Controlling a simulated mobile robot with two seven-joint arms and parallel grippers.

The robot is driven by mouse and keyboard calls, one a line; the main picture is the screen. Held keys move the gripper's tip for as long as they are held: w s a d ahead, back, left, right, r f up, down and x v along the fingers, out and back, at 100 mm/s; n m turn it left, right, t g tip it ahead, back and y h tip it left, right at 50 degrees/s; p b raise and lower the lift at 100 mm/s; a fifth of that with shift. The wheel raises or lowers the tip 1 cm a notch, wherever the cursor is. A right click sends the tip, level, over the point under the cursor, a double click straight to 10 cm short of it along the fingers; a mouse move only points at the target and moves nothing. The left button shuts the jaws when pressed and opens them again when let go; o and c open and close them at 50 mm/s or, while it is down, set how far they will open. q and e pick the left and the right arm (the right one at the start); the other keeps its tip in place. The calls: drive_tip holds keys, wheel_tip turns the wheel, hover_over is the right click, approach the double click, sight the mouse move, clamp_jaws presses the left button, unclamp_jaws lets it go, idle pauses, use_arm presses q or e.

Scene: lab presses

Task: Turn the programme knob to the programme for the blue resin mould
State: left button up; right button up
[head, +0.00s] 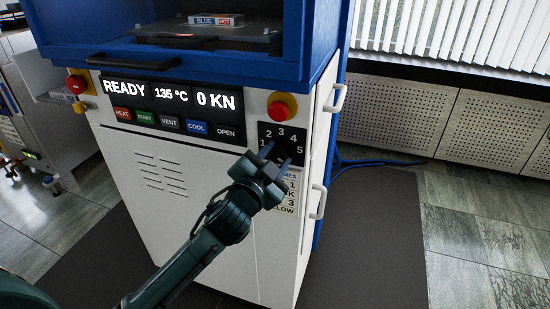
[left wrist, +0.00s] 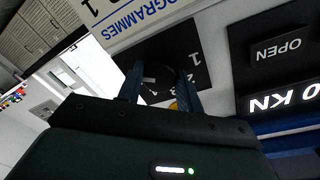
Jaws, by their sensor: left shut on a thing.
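The programme dial plate (head: 281,132) is black with white numbers 1 to 5, on the press front at right. My left gripper (head: 275,164) is at its lower part, fingers around the programme knob. In the head view the gripper hides the knob. In the left wrist view the dark knob (left wrist: 150,84) shows partly between the two fingers (left wrist: 160,92), with the plate (left wrist: 178,58) behind. Which number it points to cannot be told. A programmes label (head: 291,198) below the dial is partly covered by my gripper. My right gripper is out of view.
The press display (head: 165,92) reads READY, 135 °C, 0 KN, above a row of buttons. A red emergency button (head: 281,108) sits just above the dial. A block marked BLUE and HOT (head: 217,20) lies in the press chamber. White handles (head: 319,201) stick out at the right.

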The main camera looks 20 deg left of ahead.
use_arm(q)
drive_tip(key=shift+c, duration=0.7)
drive_tip(key=shift+f+n, duration=0.1)
drive_tip(key=shift+n, duration=1.2)
drive_tip(key=shift+n+t+p, duration=0.3)
drive_tip(key=shift+n+p, duration=0.5)
drive_tip(key=shift+n, duration=1.9)
drive_tip(key=o, duration=1)
